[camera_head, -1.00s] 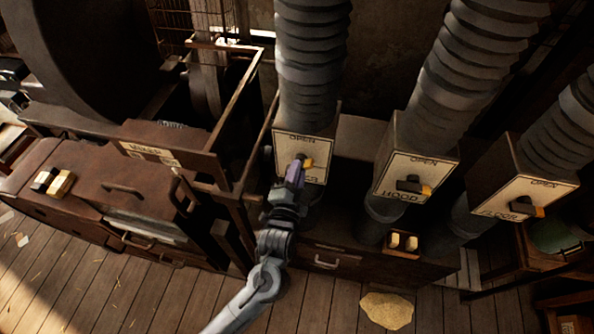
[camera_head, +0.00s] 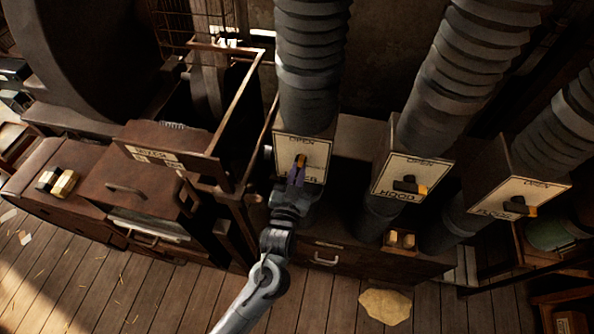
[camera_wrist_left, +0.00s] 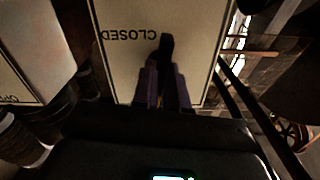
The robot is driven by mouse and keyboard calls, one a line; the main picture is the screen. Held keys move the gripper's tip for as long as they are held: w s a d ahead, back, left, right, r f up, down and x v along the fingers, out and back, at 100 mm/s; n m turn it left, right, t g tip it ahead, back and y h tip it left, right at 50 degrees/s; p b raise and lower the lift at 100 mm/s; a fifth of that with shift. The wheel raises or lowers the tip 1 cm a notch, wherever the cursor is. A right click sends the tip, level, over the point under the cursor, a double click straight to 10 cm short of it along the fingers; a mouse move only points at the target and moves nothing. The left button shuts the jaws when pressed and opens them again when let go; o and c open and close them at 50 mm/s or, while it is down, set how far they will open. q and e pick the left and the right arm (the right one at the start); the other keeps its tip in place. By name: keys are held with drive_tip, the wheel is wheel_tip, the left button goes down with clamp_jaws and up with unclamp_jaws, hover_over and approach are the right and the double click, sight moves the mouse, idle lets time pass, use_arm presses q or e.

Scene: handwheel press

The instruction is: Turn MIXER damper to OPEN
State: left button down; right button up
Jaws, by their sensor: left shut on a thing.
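The MIXER damper is the leftmost pale plate (camera_head: 316,147) on a boxed duct, with OPEN printed at its top; its lower name is partly covered. Its dark handle (camera_head: 301,160) stands roughly upright in the picture, its yellow end mostly hidden by the gripper. My left gripper (camera_head: 297,176) reaches up from below and is shut on the handle. In the left wrist view, the dark handle end (camera_wrist_left: 166,45) stands out past the purplish fingers (camera_wrist_left: 163,88), beside upside-down lettering CLOSED (camera_wrist_left: 130,34). My right gripper is not in view.
The HOOD plate (camera_head: 421,172) and FLOOR plate (camera_head: 535,190) stand to the right, their handles pointing right. Brown cabinets (camera_head: 160,190) and a railing (camera_head: 238,115) lie left of the arm. Open plank floor (camera_head: 330,310) is in front.

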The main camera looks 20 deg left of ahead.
use_arm(q)
drive_tip(key=shift+n, duration=0.9)
drive_tip(key=c, duration=1.2)
unclamp_jaws()
drive_tip(key=shift+o, duration=0.2)
drive_tip(key=s+d+b, duration=0.1)
drive_tip(key=s, duration=0.9)
drive_tip(key=shift+s+d, duration=0.35)
drive_tip(key=shift+d, duration=0.05)
drive_tip(key=shift+f, duration=0.1)
